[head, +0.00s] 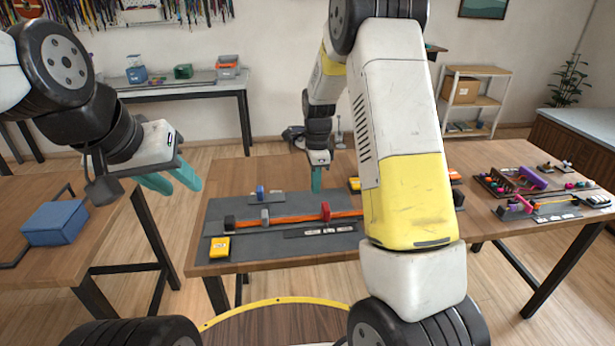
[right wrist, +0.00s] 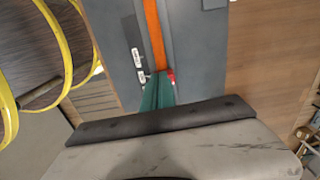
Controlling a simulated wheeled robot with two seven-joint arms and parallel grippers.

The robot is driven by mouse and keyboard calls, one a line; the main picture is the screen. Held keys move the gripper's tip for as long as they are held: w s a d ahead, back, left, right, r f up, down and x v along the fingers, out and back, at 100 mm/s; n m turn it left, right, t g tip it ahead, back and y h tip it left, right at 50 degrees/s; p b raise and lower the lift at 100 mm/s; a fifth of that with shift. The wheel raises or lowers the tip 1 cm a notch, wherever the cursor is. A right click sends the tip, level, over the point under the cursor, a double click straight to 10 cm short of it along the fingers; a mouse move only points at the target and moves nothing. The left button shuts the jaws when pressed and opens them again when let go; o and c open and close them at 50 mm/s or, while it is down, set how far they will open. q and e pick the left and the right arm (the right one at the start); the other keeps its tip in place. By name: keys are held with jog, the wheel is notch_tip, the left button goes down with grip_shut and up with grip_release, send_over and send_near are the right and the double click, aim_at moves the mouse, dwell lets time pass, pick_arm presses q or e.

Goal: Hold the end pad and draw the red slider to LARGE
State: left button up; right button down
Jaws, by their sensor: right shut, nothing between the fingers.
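A black end block (head: 229,223), perhaps the end pad, is at the cord's left end. A dark strip with white labels (head: 320,230) lies in front of the cord; its words are too small to read. My right gripper (head: 316,190) is shut and empty, just behind the red slider. In the right wrist view its teal fingers hide part of the red slider (right wrist: 171,75); I cannot tell whether they touch. My left gripper (head: 178,186) is open and empty, left of the mat.
A grey slider (head: 265,216) is also on the cord. A blue piece (head: 260,192) stands behind it and a yellow box (head: 219,247) at the mat's front left. My right arm hides the table's middle.

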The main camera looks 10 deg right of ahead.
notch_tip(320, 180, down, 9)
jog(key=shift+w+r, duration=0.1)
jog(key=shift+w, duration=0.05)
pick_arm(q)
grip_shut()
pick_arm(e)
notch_tip(320, 180, up, 5)
jog(key=shift+r, duration=0.1)
dwell(0.5)
dwell(1.9)
